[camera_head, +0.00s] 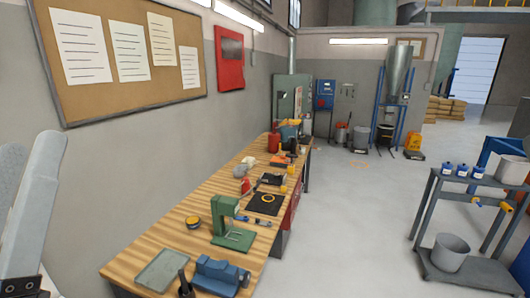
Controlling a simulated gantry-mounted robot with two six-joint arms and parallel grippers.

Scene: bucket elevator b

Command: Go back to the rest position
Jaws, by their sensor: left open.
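My left gripper (30,152) shows large at the left edge of the head view. Its two pale grey fingers point up and stand apart, with nothing between them. One finger is cut off by the picture edge. The gripper is in front of the grey wall, left of the workbench (150,236), and touches nothing that I can see.
The wooden workbench holds a green press (230,220), a blue vise (220,275), a grey tray (162,269) and several small items. A grey cart (473,272) with a bucket (450,252) stands at right. The floor between is clear.

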